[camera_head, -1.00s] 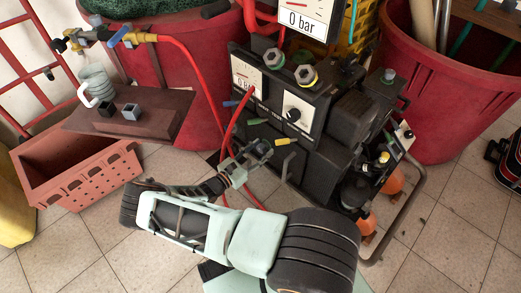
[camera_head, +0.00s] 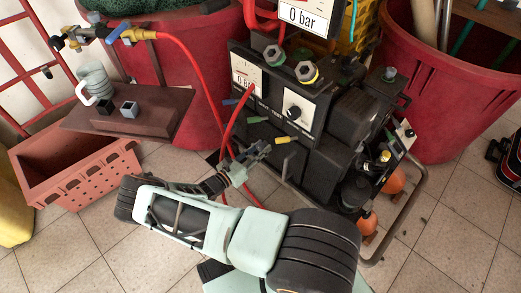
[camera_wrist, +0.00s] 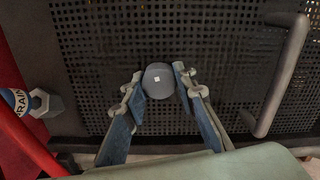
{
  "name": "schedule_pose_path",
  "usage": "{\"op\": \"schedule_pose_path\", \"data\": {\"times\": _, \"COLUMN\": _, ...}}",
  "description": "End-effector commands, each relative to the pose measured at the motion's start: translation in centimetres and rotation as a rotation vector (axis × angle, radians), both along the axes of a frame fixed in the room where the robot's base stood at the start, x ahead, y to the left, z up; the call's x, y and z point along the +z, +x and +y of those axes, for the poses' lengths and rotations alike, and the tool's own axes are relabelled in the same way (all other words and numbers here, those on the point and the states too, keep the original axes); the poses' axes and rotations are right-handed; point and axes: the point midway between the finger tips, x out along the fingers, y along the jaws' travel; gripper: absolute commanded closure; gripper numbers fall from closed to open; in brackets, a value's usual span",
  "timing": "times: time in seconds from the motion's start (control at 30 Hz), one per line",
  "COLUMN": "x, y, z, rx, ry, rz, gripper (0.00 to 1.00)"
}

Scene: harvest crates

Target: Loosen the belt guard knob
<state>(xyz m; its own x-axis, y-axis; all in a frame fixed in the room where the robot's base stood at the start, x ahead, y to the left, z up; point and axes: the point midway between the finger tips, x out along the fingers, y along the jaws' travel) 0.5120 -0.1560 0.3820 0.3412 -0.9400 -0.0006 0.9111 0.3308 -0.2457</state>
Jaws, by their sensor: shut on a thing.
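The belt guard knob (camera_wrist: 158,80) is a round grey-blue knob with a small white mark on its face. In the wrist view it stands out from the black perforated belt guard (camera_wrist: 215,60). My gripper (camera_wrist: 159,88) is shut on the knob, one finger on each side. In the head view my gripper (camera_head: 246,160) is at the lower front of the black machine (camera_head: 290,150). The knob cannot be made out there behind the fingers.
A grey bar handle (camera_wrist: 278,75) stands right of the knob on the guard. A drain fitting (camera_wrist: 42,103) and a red hose (camera_wrist: 25,145) are at the left. A red crate (camera_head: 75,180), a brown shelf (camera_head: 150,120) and red tubs (camera_head: 440,110) surround the machine.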

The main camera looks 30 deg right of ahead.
Motion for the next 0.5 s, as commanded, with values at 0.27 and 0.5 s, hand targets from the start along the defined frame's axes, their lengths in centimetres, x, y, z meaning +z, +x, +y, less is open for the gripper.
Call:
{"op": "schedule_pose_path", "data": {"times": 0.27, "x": -0.16, "y": -0.12, "z": -0.06, "rx": -0.002, "ry": -0.088, "rz": 0.245, "gripper": 0.98}}
{"op": "schedule_pose_path", "data": {"times": 0.5, "x": -0.04, "y": -0.17, "z": -0.08, "rx": -0.001, "ry": -0.166, "rz": 0.46, "gripper": 0.98}}
